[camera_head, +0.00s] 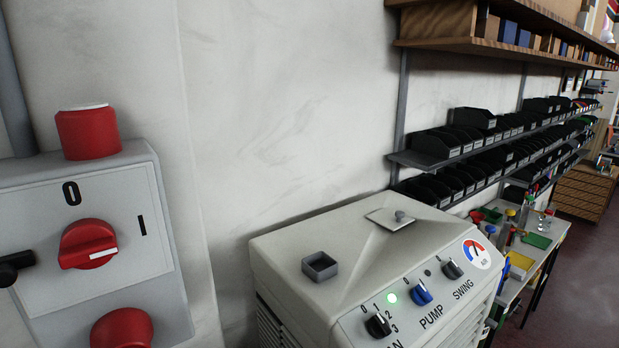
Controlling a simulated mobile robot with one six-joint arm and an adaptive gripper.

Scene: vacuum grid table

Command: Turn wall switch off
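The wall switch (150,273) is a light grey box on the wall at the left, cut off by the left edge. Its red rotary knob (88,245) sits in the middle of the face. A "0" is marked above the knob and an "I" to its right. The knob's white pointer mark faces right, towards the "I" side. My gripper does not show clearly in this view. A small black part (14,267) enters from the left edge beside the knob; I cannot tell what it belongs to.
Red round parts sit above (88,134) and below (122,329) the knob. A grey conduit (12,85) runs up the wall. A white appliance (330,255) with dials stands right of the switch. Shelves of black bins (437,143) and a cluttered table (551,232) lie farther right.

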